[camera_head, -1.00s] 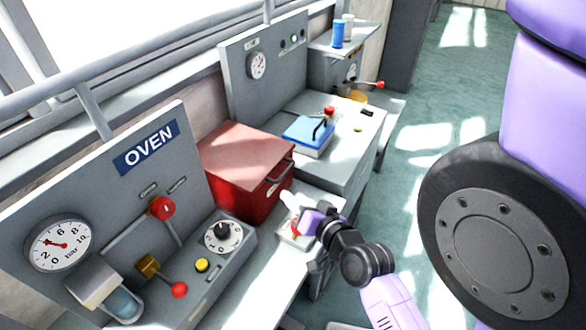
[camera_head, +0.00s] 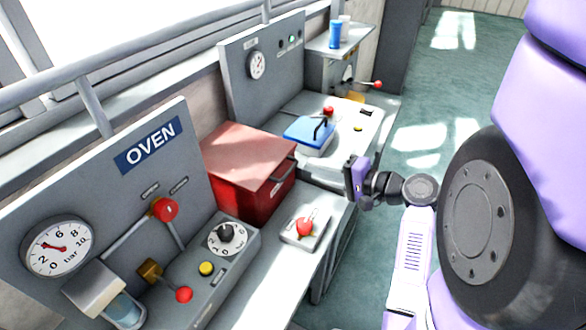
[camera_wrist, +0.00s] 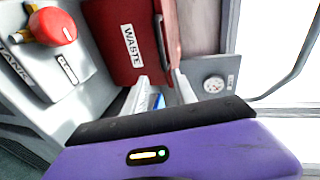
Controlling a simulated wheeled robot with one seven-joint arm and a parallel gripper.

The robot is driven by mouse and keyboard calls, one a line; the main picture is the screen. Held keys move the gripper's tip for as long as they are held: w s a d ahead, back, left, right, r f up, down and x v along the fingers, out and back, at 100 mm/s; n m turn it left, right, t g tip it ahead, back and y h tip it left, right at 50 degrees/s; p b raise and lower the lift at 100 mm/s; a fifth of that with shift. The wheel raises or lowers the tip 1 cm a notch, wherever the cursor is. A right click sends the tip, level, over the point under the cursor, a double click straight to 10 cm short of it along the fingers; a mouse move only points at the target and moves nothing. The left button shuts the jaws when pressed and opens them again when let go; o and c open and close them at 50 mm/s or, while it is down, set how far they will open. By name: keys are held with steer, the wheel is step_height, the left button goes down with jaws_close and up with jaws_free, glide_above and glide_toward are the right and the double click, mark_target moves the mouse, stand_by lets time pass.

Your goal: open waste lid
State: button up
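The waste bin is a red box (camera_head: 240,185) with a closed, flat lid (camera_head: 250,150) and a dark bar handle (camera_head: 283,172) on its right side. In the wrist view the red front (camera_wrist: 122,45) carries a white WASTE label, with the handle (camera_wrist: 160,40) beside it. My gripper (camera_head: 350,178) hovers to the right of the bin, apart from the handle. In the wrist view its two pale fingertips (camera_wrist: 160,92) are spread, with nothing held between them.
A red-knobbed lever plate (camera_head: 305,228) sits in front of the bin. A blue-lidded box (camera_head: 308,132) stands behind it on the counter. The OVEN panel (camera_head: 110,165) with levers is at left. Open floor (camera_head: 400,150) lies to the right.

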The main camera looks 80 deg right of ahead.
mark_target(293, 165)
steer(key=shift+n+t+y, duration=0.3)
steer(key=shift+t+y, duration=0.1)
steer(key=shift+y, duration=0.4)
steer(key=x, duration=0.2)
steer(key=a+x, duration=0.1)
steer(key=x, duration=0.2)
steer(key=p+x, duration=0.1)
steer(key=x, duration=0.1)
steer(key=shift+w+a+r, duration=0.15)
steer(key=shift+w+r, duration=0.1)
steer(key=shift+w, duration=0.15)
jaws_close()
steer(key=shift+f, duration=0.15)
